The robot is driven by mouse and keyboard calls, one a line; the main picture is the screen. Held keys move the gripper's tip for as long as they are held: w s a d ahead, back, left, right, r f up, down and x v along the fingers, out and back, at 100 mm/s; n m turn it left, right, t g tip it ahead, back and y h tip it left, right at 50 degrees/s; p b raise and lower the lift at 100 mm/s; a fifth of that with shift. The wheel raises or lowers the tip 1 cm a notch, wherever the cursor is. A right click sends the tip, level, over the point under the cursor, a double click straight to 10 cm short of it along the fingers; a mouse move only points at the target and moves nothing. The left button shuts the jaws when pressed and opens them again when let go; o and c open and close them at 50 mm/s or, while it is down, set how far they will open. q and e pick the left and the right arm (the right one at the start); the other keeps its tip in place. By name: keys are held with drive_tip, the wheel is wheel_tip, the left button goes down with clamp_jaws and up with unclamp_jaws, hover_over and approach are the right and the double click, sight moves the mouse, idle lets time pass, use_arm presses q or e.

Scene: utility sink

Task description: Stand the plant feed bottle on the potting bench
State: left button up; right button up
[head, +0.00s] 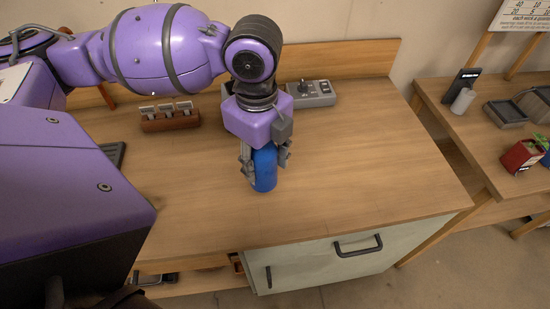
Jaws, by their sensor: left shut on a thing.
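A blue bottle (264,171), which looks like the plant feed bottle, is upright at the middle of the wooden bench (350,170). My left gripper (265,160) reaches down over it from above, with its fingers on either side. It is shut on the bottle. The bottle's top is hidden by the gripper. I cannot tell whether the bottle's base touches the bench top. My right gripper is not in the picture.
A wooden holder with labels (170,121) and a grey control box (312,93) stand towards the back of the bench. The bench top right of the bottle is clear. A second table (465,130) at the right bears a red box (521,157) and grey trays (506,113).

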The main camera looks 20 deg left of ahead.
use_arm(q)
drive_tip(key=w+d+f, duration=0.2)
drive_tip(key=f, duration=0.1)
drive_tip(key=w+d+f, duration=0.2)
drive_tip(key=w+f, duration=0.1)
drive_tip(key=f, duration=0.1)
drive_tip(key=w+d+f+b, duration=0.1)
drive_tip(key=w+d+f, duration=0.1)
drive_tip(key=f, duration=0.1)
drive_tip(key=shift+w+d+f, duration=0.15)
drive_tip(key=shift+w+f, duration=0.1)
drive_tip(key=shift+f, duration=0.15)
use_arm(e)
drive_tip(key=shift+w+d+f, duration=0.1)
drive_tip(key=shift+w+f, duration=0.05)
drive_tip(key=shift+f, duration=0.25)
use_arm(q)
drive_tip(key=shift+f, duration=0.1)
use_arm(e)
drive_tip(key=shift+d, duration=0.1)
use_arm(q)
drive_tip(key=o, duration=1.4)
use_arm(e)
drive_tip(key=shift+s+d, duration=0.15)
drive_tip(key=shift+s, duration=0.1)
